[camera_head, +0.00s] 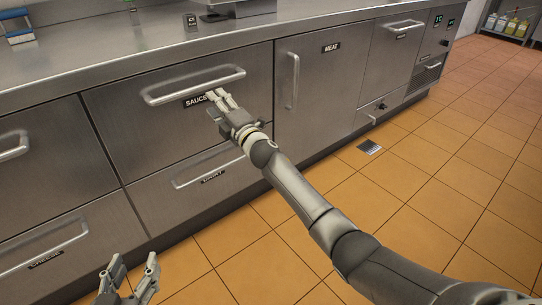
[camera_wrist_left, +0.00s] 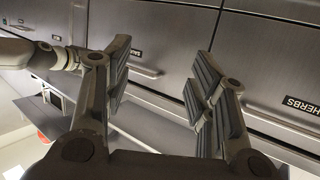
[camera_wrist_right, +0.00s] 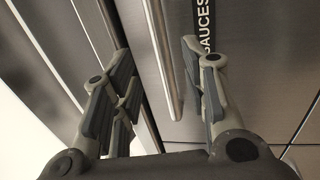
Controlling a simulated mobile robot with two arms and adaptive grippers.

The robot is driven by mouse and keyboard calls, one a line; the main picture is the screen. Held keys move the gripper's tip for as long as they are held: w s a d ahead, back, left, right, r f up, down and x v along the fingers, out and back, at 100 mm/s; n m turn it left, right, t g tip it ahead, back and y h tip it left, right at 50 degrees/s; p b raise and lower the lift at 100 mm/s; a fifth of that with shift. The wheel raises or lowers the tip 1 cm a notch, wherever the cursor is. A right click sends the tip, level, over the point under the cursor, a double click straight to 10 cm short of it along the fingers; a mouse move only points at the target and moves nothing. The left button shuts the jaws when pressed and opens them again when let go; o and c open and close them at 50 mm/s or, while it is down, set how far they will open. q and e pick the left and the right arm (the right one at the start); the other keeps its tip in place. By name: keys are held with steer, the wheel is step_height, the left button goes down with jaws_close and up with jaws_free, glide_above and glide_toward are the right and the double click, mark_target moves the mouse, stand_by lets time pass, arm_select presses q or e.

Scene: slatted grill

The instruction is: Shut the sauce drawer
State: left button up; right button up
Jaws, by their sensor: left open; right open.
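The sauce drawer (camera_head: 150,125) is a wide steel front under the counter, with a long bar handle (camera_head: 193,85) and a SAUCES label. It looks flush or nearly flush with its neighbours; I cannot tell if a small gap remains. My right gripper (camera_head: 219,96) is open at the right part of the handle, near the label. In the right wrist view the handle (camera_wrist_right: 160,45) runs between the open fingers (camera_wrist_right: 158,75), beside the SAUCES label (camera_wrist_right: 206,25); contact is unclear. My left gripper (camera_head: 130,266) is open and empty, low in front of the lower left drawers.
A lower drawer (camera_head: 150,190) sits below. A MEAT door (camera_head: 325,85) with a vertical handle is to the right. The HERBS drawer (camera_wrist_left: 285,75) shows in the left wrist view. The steel counter (camera_head: 120,45) runs above. The tiled floor (camera_head: 400,190) is clear except for a small grate (camera_head: 369,147).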

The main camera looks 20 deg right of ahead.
arm_select(q)
steer(key=shift+s+a+f+g+y+p, duration=0.2)
steer(key=shift+s+f+g, duration=0.25)
steer(key=shift+f, duration=0.25)
steer(key=shift+s+a+f+g+y+p, duration=0.1)
steer(key=shift+s+a+f+g, duration=0.1)
steer(key=shift+s+f+g, duration=0.35)
steer(key=shift+s+a+f+g+y+p, duration=0.1)
steer(key=shift+s+a+f+g+p, duration=0.15)
steer(key=shift+f, duration=0.6)
arm_select(e)
steer(key=shift+v, duration=0.8)
steer(key=shift+f, duration=0.1)
